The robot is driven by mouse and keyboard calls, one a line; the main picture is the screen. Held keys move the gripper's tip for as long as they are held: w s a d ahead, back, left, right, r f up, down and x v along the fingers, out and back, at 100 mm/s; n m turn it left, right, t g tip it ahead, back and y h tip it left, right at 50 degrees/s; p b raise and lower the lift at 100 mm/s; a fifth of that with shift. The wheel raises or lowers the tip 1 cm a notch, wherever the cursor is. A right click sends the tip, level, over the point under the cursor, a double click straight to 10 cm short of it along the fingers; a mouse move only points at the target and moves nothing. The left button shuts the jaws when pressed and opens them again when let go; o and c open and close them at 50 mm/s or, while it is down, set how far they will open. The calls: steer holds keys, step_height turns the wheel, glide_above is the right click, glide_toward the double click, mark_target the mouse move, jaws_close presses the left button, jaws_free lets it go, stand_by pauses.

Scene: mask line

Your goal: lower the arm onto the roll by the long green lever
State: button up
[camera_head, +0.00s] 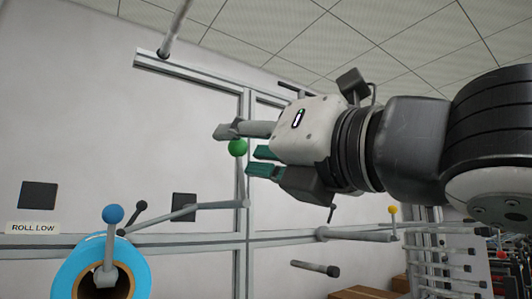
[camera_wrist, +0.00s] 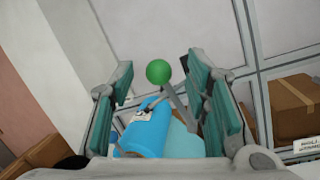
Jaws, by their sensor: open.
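The long lever ends in a green ball knob (camera_head: 237,147). Its grey rod runs down to a pivot, where the grey arm (camera_head: 195,208) reaches left and slopes down toward the blue roll (camera_head: 68,268). My gripper (camera_head: 256,161) is open, its teal pads just right of the knob in the head view. In the wrist view, the green knob (camera_wrist: 158,72) appears between the two open fingers (camera_wrist: 165,90), nothing gripped. The blue roll (camera_wrist: 150,135) shows below it, partly hidden by my gripper. Contact between pads and knob cannot be told.
A short lever with a blue ball (camera_head: 113,214) stands before the roll's core. A yellow-knobbed lever (camera_head: 393,210) is farther right. A "ROLL LOW" label (camera_head: 33,228) is on the wall. Metal frame bars (camera_head: 245,240) surround the lever; cardboard boxes (camera_wrist: 285,105) are at right.

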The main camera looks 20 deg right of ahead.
steer(key=v, duration=0.9)
steer(key=shift+s+f, duration=0.15)
steer(key=shift+s, duration=0.15)
steer(key=w+d+f+m+g+h+p, duration=0.1)
steer(key=w+f+m+g+h, duration=0.2)
steer(key=f+m, duration=0.55)
steer(key=w+d+f+m+g+h, duration=0.2)
steer(key=w+f+m+g+h, duration=0.15)
steer(key=f+m, duration=0.55)
steer(key=s+f+m+g+p, duration=0.1)
steer(key=s+f+m+g, duration=0.2)
steer(key=f+m, duration=0.5)
steer(key=s+d+f+m+g, duration=0.1)
steer(key=s+f+m+g, duration=0.3)
steer(key=f+m, duration=0.5)
steer(key=shift+f+g+p, duration=0.4)
steer(key=shift+f+g, duration=0.45)
steer(key=shift+f, duration=0.05)
steer(key=shift+m, duration=0.25)
